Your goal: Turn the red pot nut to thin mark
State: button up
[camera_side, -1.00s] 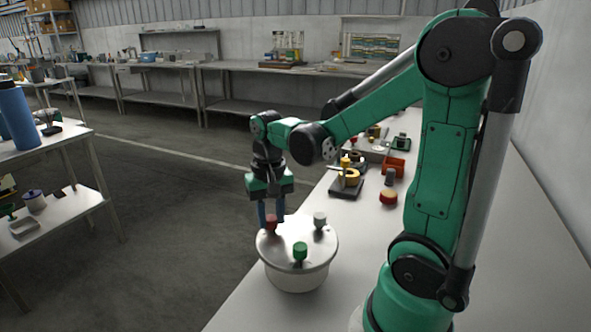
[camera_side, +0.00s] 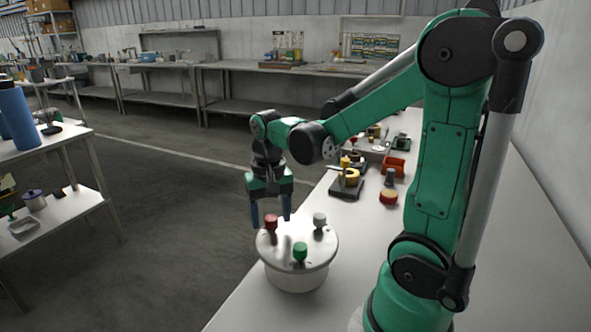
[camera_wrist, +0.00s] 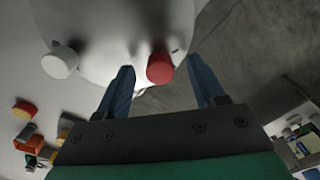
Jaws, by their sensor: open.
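A white round pot (camera_side: 296,276) with a flat lid stands near the left edge of the white table. The lid carries a red nut (camera_side: 271,222), a green nut (camera_side: 300,251) and a white nut (camera_side: 320,220). My gripper (camera_side: 270,221) is open, its two blue fingers on either side of the red nut at or just above its height. In the wrist view the red nut (camera_wrist: 160,68) shows between the fingertips (camera_wrist: 163,75), with gaps on both sides. The white nut (camera_wrist: 60,60) is left of the fingers there. The thin mark cannot be made out clearly.
Behind the pot on the table are a red-and-yellow round piece (camera_side: 388,197), a dark block with a yellow ring (camera_side: 349,182) and a red-orange box (camera_side: 394,167). The table's left edge is close to the pot, with open floor beyond.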

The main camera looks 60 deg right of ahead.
aim_at(271, 218)
jog(key=shift+r, duration=2.75)
jog(key=a+n+t, duration=0.7)
jog(key=a+n, duration=0.2)
jog(key=a, duration=0.1)
jog(key=shift+w+f, duration=0.25)
jog(key=shift+f, duration=0.05)
